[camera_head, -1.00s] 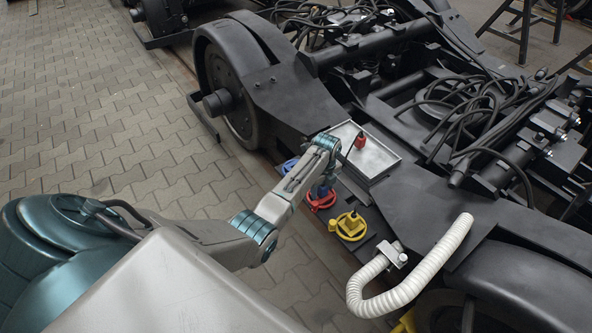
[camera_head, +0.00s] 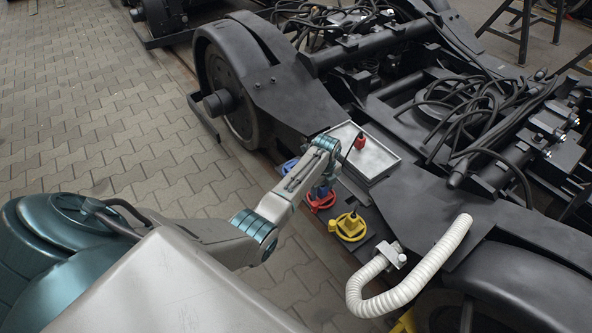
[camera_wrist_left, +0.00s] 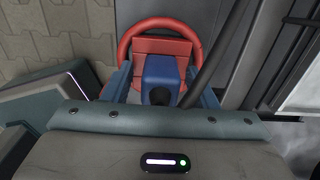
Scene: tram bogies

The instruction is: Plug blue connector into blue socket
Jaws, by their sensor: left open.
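The blue connector (camera_wrist_left: 160,78) stands over the red socket, a red ring (camera_wrist_left: 134,28) with a red block inside. Whether it is seated there I cannot tell. My left gripper (camera_wrist_left: 162,84) is open, with a blue finger on each side of the connector. In the head view the left gripper (camera_head: 321,188) points down at the red socket (camera_head: 321,201), and my wrist partly hides both. The blue socket (camera_head: 288,166) is just left of it, partly hidden behind my arm. My right gripper is not in view.
A yellow connector (camera_head: 351,221) sits at a yellow socket on the right. A red connector (camera_head: 360,142) stands on a metal tray (camera_head: 378,166) behind. A white corrugated hose (camera_head: 405,291) curves at the front right. A black cable (camera_wrist_left: 212,62) passes close to the right finger.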

